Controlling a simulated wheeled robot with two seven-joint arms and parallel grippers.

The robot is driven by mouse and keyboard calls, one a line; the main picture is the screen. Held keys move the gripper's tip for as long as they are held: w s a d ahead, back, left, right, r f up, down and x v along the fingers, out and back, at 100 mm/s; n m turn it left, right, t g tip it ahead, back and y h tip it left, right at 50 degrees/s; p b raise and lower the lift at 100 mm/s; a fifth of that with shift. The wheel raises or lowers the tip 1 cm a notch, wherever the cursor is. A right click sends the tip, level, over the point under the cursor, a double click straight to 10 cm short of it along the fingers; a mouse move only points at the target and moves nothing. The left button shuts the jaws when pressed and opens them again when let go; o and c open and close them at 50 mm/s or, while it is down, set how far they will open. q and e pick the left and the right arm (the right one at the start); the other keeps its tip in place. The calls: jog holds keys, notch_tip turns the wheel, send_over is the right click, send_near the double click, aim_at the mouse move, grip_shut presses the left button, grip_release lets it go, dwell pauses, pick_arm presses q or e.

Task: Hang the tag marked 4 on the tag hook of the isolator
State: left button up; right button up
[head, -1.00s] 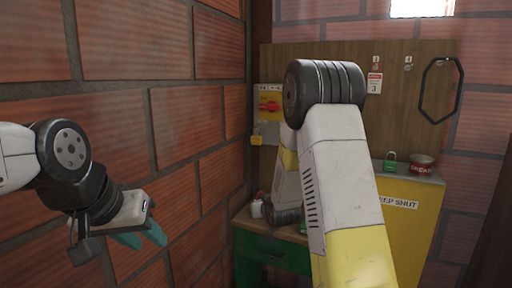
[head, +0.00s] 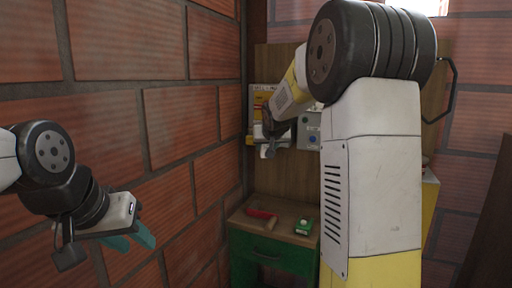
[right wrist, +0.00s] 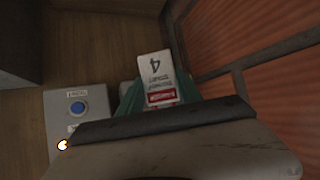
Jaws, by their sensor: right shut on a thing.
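The white tag marked 4 (right wrist: 155,72) with a red band is held between the teal fingers of my right gripper (right wrist: 158,98) in the right wrist view. In the head view my right gripper (head: 268,151) is at the back board, in front of the lower part of the isolator (head: 258,96), a yellow panel partly covered by my arm. The tag hook cannot be made out. My left gripper (head: 134,240) is empty, fingers apart, near the brick wall at left.
A grey box with a blue button (right wrist: 78,108) is beside my right gripper; it also shows in the head view (head: 313,130). A green cabinet (head: 270,252) below bears a red object (head: 262,214) and a green object (head: 304,226). Brick wall (head: 190,130) stands close on the left.

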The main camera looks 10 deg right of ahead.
jog(key=w+d+f, duration=0.1)
jog(key=w+d, duration=0.3)
jog(key=w, duration=0.2)
jog(key=shift+w+f, duration=0.15)
jog(key=shift+f, duration=0.1)
dwell(0.6)
jog(key=shift+d, duration=0.1)
dwell(0.4)
jog(key=o, duration=1.4)
